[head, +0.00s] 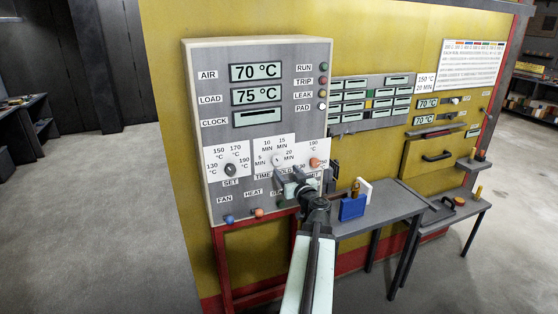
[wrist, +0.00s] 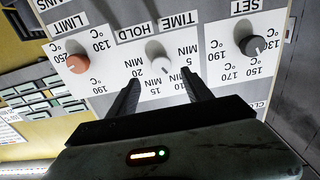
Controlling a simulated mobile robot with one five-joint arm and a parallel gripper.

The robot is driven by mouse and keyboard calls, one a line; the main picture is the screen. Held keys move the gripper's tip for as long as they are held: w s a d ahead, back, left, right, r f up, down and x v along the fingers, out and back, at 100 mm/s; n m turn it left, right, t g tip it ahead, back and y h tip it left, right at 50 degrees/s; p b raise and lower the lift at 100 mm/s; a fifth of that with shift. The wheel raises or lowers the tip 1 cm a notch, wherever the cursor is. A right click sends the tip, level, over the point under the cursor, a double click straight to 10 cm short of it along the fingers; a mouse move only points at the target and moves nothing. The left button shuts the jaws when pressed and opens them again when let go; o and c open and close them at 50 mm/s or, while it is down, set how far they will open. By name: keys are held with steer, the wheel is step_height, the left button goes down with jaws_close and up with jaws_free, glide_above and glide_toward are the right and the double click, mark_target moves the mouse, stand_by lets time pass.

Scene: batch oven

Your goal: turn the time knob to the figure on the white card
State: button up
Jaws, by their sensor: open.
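The white time knob (head: 278,160) sits on the grey panel, in the dial marked 5, 10, 15 and 20 MIN. It also shows in the wrist view (wrist: 160,56), upside down. A small dark mark on its lower rim there seems to face between 10 and 15; I cannot read it surely. My gripper (head: 291,179) is open just in front of the panel. In the wrist view its fingers (wrist: 160,80) stand left and right, with the knob ahead between them, apparently untouched.
A black SET knob (head: 230,170) is left of the time knob, an orange LIMIT knob (head: 314,162) right. Displays (head: 256,72) read 70 °C and 75 °C. A grey side table (head: 385,205) with a blue box (head: 352,207) stands right. Floor at left is clear.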

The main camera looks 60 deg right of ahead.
mark_target(278, 162)
steer(key=x, duration=0.8)
steer(key=shift+a+f, duration=0.1)
steer(key=shift+a, duration=0.1)
jaws_close()
